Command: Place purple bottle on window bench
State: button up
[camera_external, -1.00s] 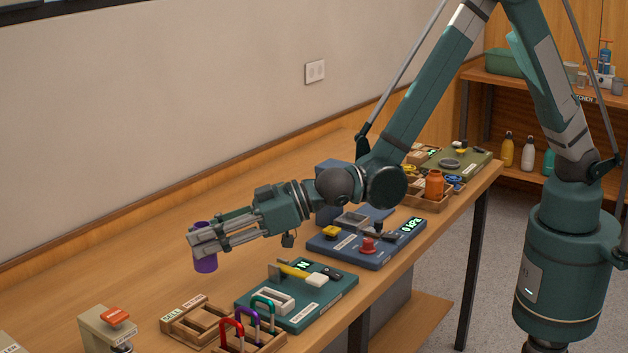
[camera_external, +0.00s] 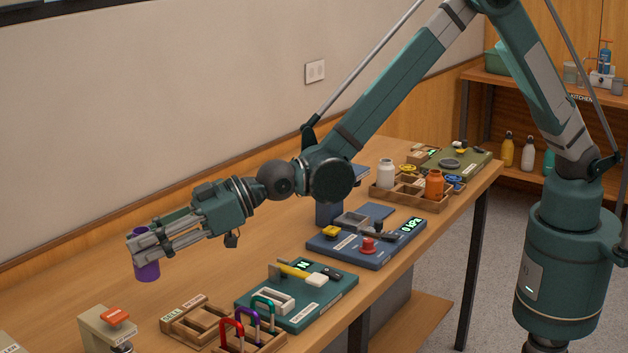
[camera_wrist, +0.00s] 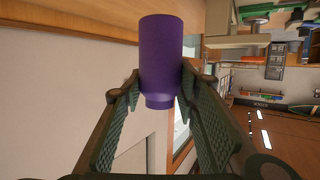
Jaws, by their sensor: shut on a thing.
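The purple bottle (camera_external: 147,269) is held upright in my gripper (camera_external: 142,249), above the left part of the long wooden bench (camera_external: 215,270). In the wrist view the purple bottle (camera_wrist: 163,50) sits between the two fingers of my gripper (camera_wrist: 160,88), which touch its sides. A gap of unclear height lies between the bottle and the bench top. Part of the bottle is hidden behind the fingers in the external view.
A teal board (camera_external: 297,297) and a blue board (camera_external: 367,243) lie to the right. Bare bench extends along the wall.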

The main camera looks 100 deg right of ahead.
aim_at(147, 270)
jog(key=shift+f+b, duration=0.6)
jog(key=shift+f, duration=2.55)
jog(key=shift+f, duration=0.1)
jog(key=shift+f+b, duration=0.35)
jog(key=shift+f, duration=1.4)
jog(key=shift+f, duration=0.15)
jog(key=o, duration=1)
jog(key=shift+o, duration=0.2)
